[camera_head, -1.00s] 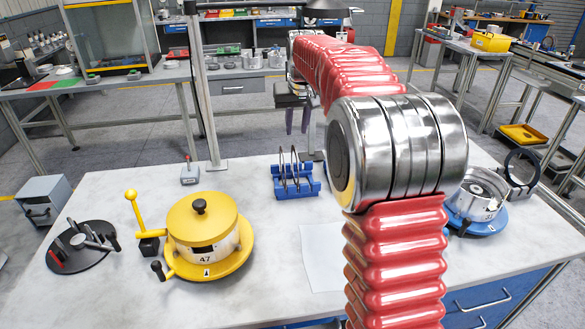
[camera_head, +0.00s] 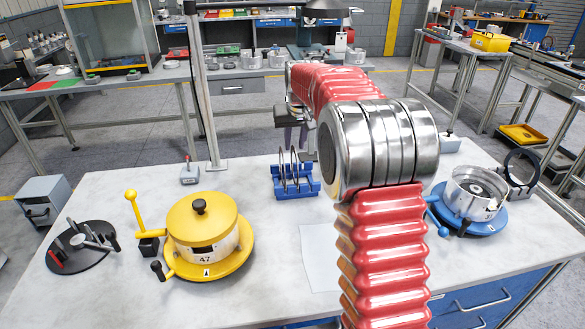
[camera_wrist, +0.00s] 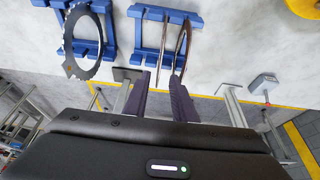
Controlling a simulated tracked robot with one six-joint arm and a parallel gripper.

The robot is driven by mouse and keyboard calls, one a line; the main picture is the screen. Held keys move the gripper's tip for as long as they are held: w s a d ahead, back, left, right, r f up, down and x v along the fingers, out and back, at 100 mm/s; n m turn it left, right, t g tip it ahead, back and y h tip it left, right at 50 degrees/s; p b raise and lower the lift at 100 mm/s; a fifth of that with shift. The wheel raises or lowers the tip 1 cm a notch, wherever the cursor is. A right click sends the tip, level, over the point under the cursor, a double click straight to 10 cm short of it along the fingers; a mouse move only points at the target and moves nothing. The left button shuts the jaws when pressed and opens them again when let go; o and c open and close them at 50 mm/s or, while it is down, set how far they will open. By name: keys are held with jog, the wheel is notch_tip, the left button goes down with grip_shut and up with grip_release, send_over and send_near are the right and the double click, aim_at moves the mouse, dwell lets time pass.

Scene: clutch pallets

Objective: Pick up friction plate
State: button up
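A blue rack (camera_head: 297,194) on the white table holds thin upright ring plates (camera_head: 283,172), seen nearly edge-on. In the wrist view, the rack (camera_wrist: 150,12) holds two thin plates: a left one (camera_wrist: 164,48) and a brownish right one (camera_wrist: 182,45). I cannot tell for certain which is the friction plate. My gripper (camera_wrist: 161,76) is open and empty, its dark fingers pointing at the rack. The left plate lines up with the gap between the fingertips; the right plate's lower edge is close to the right fingertip. In the head view, my gripper (camera_head: 294,148) is just behind the rack, partly hidden.
A second blue rack (camera_wrist: 109,48) with a toothed steel ring (camera_wrist: 70,45) stands to the left in the wrist view. In the head view, a yellow clutch unit (camera_head: 203,240) stands left, a blue-based housing (camera_head: 476,195) right, and a dark tool disc (camera_head: 82,262) far left.

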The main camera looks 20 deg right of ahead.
aim_at(294, 148)
jog(key=x, duration=0.4)
jog(key=shift+w+d+f, duration=0.1)
jog(key=shift+f, duration=0.05)
dwell(0.4)
grip_shut()
dwell(1.2)
